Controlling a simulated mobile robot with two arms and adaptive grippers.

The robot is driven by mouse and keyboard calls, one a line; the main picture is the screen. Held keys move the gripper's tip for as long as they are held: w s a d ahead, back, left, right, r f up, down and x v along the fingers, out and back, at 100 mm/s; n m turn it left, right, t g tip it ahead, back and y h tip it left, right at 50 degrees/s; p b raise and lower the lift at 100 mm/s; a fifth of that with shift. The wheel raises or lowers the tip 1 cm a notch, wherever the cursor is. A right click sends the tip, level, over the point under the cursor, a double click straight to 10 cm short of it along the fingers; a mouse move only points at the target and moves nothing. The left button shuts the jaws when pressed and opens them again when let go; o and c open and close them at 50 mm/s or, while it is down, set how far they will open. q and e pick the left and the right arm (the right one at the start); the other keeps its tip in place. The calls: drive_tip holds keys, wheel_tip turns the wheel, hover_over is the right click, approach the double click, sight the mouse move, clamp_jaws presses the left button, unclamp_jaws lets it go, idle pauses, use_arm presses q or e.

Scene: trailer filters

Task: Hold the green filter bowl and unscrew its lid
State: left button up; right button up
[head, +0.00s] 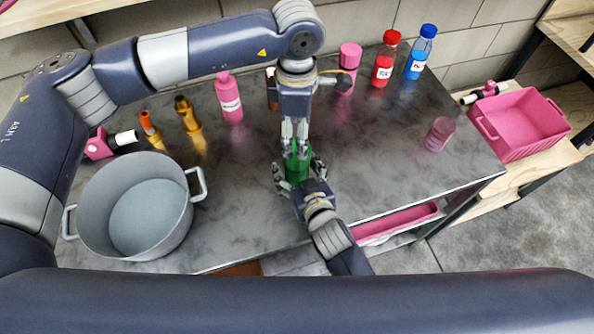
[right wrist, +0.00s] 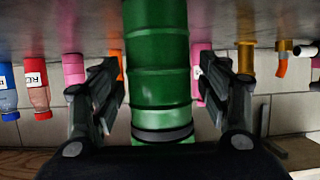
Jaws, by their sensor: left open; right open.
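The green filter bowl (head: 298,168) stands on the grey tabletop near its front edge. It fills the middle of the right wrist view (right wrist: 160,60), which is upside down, with a dark band near its top end. My right gripper (head: 297,178) reaches in from the front, open, with one finger on each side of the bowl and gaps visible in the wrist view. My left gripper (head: 295,145) points straight down over the bowl's top, open, its fingertips around or just above the top end. The lid is mostly hidden by the left fingers, so contact is unclear.
A grey pot (head: 180,225) stands at the left. Pink (head: 229,98), red (head: 385,60) and blue (head: 421,52) bottles line the back. A pink cup (head: 439,134) stands at the right; a pink crate (head: 520,125) is on a side shelf.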

sight(297, 171)
clamp_jaws()
use_arm(q)
drive_tip(key=m, duration=1.6)
drive_tip(key=shift+m, duration=0.3)
drive_tip(key=m, duration=0.5)
drive_tip(key=shift+m, duration=0.3)
drive_tip(key=shift+f, duration=4)
